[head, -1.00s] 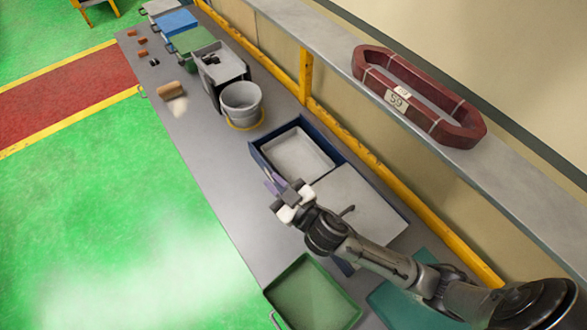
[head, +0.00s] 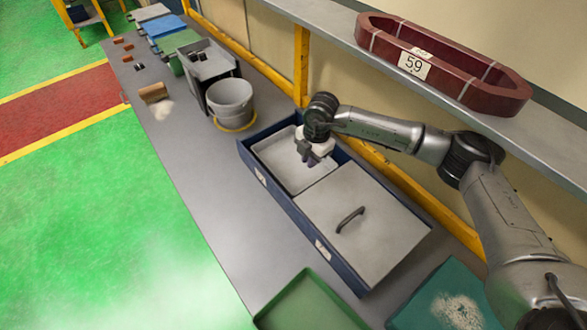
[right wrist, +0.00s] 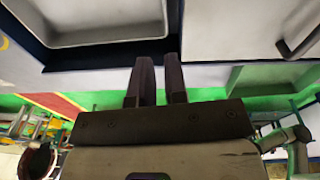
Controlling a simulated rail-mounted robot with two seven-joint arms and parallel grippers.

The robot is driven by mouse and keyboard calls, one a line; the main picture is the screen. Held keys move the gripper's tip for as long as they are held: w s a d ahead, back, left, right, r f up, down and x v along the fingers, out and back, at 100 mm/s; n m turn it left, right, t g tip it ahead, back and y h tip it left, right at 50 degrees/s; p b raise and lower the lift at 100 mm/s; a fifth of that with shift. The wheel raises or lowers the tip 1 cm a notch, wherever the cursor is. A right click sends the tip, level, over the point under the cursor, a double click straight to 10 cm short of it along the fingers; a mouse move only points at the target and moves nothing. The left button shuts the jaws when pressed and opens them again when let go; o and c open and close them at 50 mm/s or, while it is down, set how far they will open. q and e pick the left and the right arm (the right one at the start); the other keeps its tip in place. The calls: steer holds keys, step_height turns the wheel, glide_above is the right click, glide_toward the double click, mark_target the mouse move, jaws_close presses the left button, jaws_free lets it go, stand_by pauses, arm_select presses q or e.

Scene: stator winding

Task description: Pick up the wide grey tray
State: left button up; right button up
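The wide grey tray (head: 284,172) lies flat inside the blue box (head: 278,201), at its far end. It is a shallow tray with a raised rim. In the right wrist view the tray (right wrist: 100,22) shows at top left. My right gripper (head: 312,160) is over the tray's right part in the head view, pointing down; I cannot tell whether it touches it. In the wrist view its two dark fingers (right wrist: 160,75) stand a narrow gap apart with nothing visible between them. My left gripper is not in view.
A grey lid (head: 362,222) with a dark handle covers the box's near part. A grey bucket (head: 231,103) stands beyond the box. Green (head: 309,302) and teal (head: 440,300) trays lie nearer. A shelf with a dark red coil (head: 440,65) runs along the back.

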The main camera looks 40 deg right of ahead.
steer(key=shift+m+h, duration=0.5)
steer(key=shift+h, duration=0.2)
steer(key=d+f, duration=0.1)
steer(key=f, duration=0.1)
steer(key=d+f, duration=0.1)
steer(key=f, duration=0.1)
steer(key=d+f, duration=0.1)
steer(key=f, duration=0.1)
steer(key=shift+d+f+b, duration=0.15)
steer(key=shift+f+b, duration=0.15)
steer(key=shift+f, duration=0.1)
steer(key=shift+s+d+f, duration=0.15)
steer(key=shift+f, duration=3.1)
steer(key=shift+c, duration=0.4)
jaws_close()
